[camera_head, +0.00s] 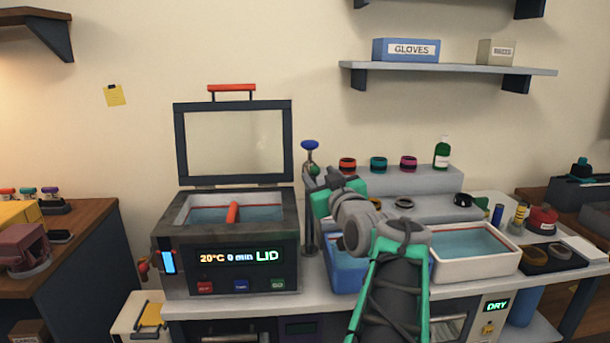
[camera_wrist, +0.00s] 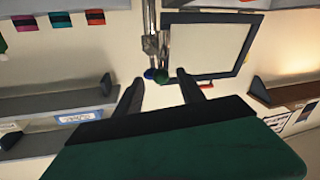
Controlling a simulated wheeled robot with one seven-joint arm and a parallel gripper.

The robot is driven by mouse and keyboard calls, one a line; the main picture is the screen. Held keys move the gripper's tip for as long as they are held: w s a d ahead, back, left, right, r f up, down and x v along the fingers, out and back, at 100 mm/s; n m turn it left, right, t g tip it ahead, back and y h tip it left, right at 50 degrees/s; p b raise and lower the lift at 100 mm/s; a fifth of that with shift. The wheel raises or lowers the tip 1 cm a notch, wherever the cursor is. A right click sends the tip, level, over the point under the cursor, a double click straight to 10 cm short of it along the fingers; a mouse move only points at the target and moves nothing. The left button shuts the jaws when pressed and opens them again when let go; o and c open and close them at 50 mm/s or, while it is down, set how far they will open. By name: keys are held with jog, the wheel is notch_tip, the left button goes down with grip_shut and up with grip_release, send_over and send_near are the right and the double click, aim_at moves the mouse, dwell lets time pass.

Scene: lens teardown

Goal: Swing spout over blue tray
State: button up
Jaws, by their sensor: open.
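The spout stands on a grey metal post (camera_head: 309,238) between the lidded machine and the blue tray, with a blue knob (camera_head: 310,145) on top and a green part (camera_head: 314,169) just below it. My gripper (camera_head: 318,181) is open at the upper part of the post and covers some of it. In the wrist view the post (camera_wrist: 150,42) runs down from the top, and its blue and green end lies between and beyond my open fingers (camera_wrist: 158,88). I cannot tell which way the spout points. The blue tray (camera_head: 345,274) is partly hidden behind my arm.
The machine (camera_head: 230,270) at left has its lid (camera_head: 235,140) raised and a red-handled item inside. A white tray (camera_head: 475,268) with liquid stands right of my arm. A stepped grey stand (camera_head: 425,180) with coloured rings and a green bottle (camera_head: 441,154) is behind.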

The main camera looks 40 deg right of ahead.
aim_at(311, 168)
jog(key=x, duration=0.7)
jog(key=shift+p, duration=0.4)
grip_shut()
jog(key=shift+f, duration=0.1)
dwell(0.7)
